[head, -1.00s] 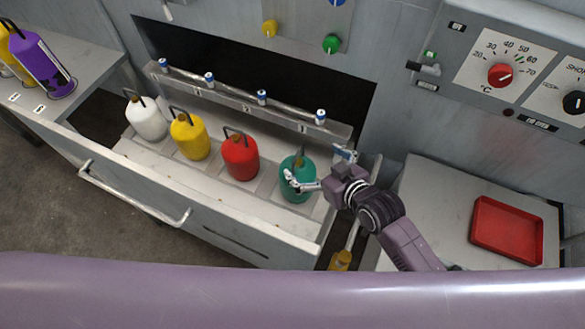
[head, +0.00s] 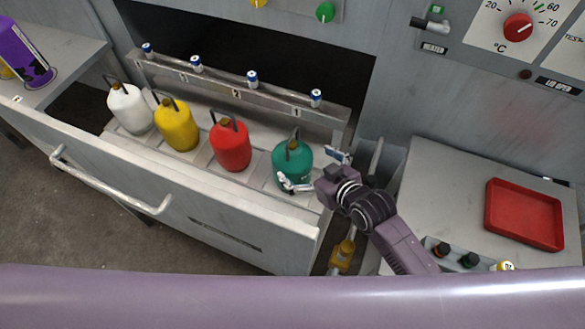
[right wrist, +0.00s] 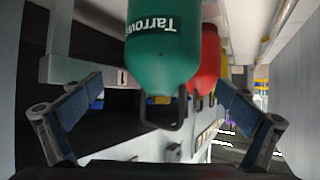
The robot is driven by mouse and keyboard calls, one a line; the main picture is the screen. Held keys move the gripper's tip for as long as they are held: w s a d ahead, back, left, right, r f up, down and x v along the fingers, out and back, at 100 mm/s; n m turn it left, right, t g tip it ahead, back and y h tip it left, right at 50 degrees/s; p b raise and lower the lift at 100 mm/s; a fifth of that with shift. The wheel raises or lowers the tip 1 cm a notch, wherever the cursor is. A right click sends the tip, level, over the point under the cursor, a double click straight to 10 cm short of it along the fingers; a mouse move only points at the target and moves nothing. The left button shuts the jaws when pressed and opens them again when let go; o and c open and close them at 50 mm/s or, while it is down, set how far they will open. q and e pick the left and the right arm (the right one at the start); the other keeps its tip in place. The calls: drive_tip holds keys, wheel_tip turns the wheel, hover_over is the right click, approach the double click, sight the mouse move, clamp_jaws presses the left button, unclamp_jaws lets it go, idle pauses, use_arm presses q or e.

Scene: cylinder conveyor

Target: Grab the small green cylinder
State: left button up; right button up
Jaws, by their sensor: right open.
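The small green cylinder (head: 291,163) stands upright at the right end of a row in the open drawer, with a dark handle on top. In the right wrist view the green cylinder (right wrist: 163,50) appears with its handle pointing down, between my open fingers and beyond them. My right gripper (head: 316,170) is open at the cylinder's right side, one finger in front of it and one behind; it also shows in the right wrist view (right wrist: 160,115). I cannot tell whether the fingers touch it. My left gripper is not in view.
Red (head: 230,145), yellow (head: 177,125) and white (head: 130,108) cylinders stand left of the green one. The drawer's front wall (head: 200,205) and a rail with blue-capped valves (head: 240,97) bound the row. A red tray (head: 524,214) lies on the right counter.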

drive_tip(key=shift+p+x, duration=0.35)
drive_tip(key=shift+x, duration=3)
drive_tip(key=shift+s+f, duration=0.1)
drive_tip(key=shift+s, duration=0.1)
drive_tip(key=c, duration=1.9)
drive_tip(key=shift+w+a+r, duration=0.1)
drive_tip(key=shift+w+r, duration=0.1)
drive_tip(key=shift+r, duration=0.1)
drive_tip(key=shift+c, duration=0.6)
drive_tip(key=shift+r, duration=0.1)
